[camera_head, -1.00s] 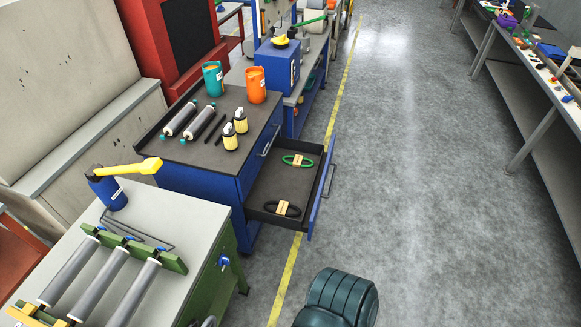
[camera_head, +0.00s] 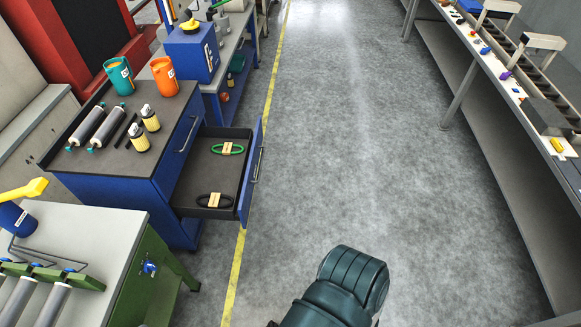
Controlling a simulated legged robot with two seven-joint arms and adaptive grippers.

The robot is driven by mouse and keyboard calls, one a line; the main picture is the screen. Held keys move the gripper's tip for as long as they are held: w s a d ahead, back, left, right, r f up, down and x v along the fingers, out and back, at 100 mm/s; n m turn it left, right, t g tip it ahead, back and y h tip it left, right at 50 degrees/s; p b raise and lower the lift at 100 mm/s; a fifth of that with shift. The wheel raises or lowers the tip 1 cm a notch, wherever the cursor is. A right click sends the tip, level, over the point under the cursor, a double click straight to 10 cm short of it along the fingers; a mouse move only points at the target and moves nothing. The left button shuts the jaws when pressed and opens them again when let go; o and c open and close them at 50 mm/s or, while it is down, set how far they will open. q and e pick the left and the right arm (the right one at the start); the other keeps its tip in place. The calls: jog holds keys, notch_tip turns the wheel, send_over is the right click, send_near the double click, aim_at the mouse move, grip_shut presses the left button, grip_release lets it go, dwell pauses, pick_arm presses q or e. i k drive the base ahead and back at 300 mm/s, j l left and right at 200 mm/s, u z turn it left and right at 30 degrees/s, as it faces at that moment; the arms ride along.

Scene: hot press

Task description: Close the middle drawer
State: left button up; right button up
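The open drawer (camera_head: 194,181) sticks out to the right from the blue cabinet (camera_head: 120,195). Its blue front (camera_head: 250,172) carries a long handle (camera_head: 258,164) on its outer side. Inside lie a green looped item (camera_head: 238,149) and a black looped item (camera_head: 203,201), each with a tan band. Another handle (camera_head: 186,134) shows on the closed drawer above. A dark teal link of my own arm shows at the bottom centre, apart from the drawer. Neither of my grippers is in view.
A grey-topped green bench (camera_head: 120,226) is at the lower left. A long worktable (camera_head: 470,50) lines the right. The floor between is clear.

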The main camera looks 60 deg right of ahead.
aim_at(205, 171)
jog(key=z, duration=1.5)
